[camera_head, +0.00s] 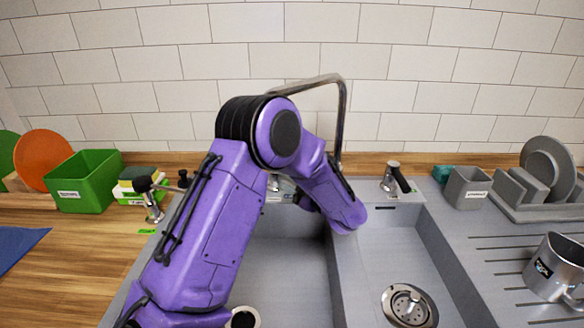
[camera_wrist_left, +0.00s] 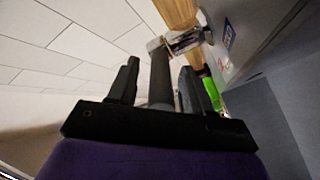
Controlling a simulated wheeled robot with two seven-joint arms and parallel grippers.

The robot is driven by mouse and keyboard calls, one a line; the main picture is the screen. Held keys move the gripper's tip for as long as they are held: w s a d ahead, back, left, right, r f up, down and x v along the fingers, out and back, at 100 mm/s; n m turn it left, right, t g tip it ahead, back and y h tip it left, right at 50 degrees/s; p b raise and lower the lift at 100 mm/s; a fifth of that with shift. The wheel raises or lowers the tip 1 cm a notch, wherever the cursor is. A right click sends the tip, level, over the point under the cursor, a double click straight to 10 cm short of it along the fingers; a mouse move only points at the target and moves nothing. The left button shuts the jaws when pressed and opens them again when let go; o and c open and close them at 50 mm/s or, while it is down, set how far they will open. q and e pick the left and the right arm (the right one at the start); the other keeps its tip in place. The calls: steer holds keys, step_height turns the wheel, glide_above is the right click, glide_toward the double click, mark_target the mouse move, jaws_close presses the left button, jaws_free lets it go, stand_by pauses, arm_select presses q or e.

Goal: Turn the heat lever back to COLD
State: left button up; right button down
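In the left wrist view, a dark rod-shaped handle (camera_wrist_left: 160,75) ends at a chrome fitting (camera_wrist_left: 183,40); it looks like a tap lever. My left gripper (camera_wrist_left: 158,85) is open, with one black finger on each side of the handle and narrow gaps showing. A small red and blue label (camera_wrist_left: 228,35) is on the grey surface beside it. In the head view my purple left arm covers the gripper and most of a chrome fitting (camera_head: 283,187) behind the left basin. No COLD wording can be read. My right gripper is not in view.
A tall curved spout (camera_head: 342,110) rises close to my arm. A tap with a black handle (camera_head: 395,178) stands to the right. A metal mug (camera_head: 555,265) stands at right.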

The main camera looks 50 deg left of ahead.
arm_select(q)
steer(key=d+b, duration=0.2)
steer(key=d, duration=0.8)
steer(key=shift+d, duration=0.3)
steer(key=shift+w, duration=0.1)
